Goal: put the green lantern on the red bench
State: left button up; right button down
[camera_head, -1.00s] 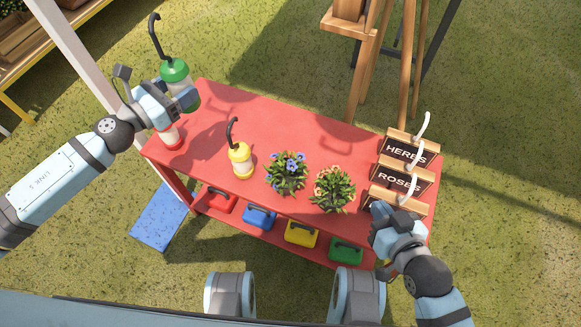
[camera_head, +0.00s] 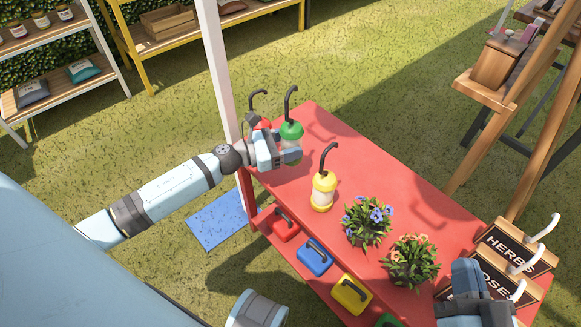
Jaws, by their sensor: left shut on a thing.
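The green lantern (camera_head: 291,131) has a black hooked handle and appears upright at the far left end of the red bench (camera_head: 350,150). My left gripper (camera_head: 290,153) is shut on it and covers part of its lower body. I cannot tell whether its base touches the bench top. A red lantern (camera_head: 263,123) stands just left of it, partly hidden by my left gripper. A yellow lantern (camera_head: 324,192) stands on the bench nearer to me. My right gripper (camera_head: 468,275) is at the lower right by the wooden signs; its fingers are not clear.
Two flower plants, blue (camera_head: 367,220) and orange (camera_head: 411,262), stand on the bench. Wooden signs (camera_head: 512,245) are at its right end. Toolboxes (camera_head: 314,257) sit on the lower shelf. A white post (camera_head: 216,70) rises behind my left arm. The bench's back middle is clear.

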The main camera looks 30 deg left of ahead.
pick_arm(q)
notch_tip(320, 180, down, 2)
jog(key=shift+f+b, duration=0.45)
jog(key=shift+f, duration=0.4)
notch_tip(320, 180, down, 3)
jog(key=shift+r+b, duration=0.15)
jog(key=shift+b, duration=0.45)
jog(key=shift+f, duration=0.35)
pick_arm(e)
jog(key=shift+a+r+y, duration=0.1)
jog(key=shift+a+y, duration=0.3)
pick_arm(q)
jog(key=shift+f, duration=0.15)
jog(key=o, duration=1.1)
pick_arm(e)
jog(key=shift+f, duration=0.25)
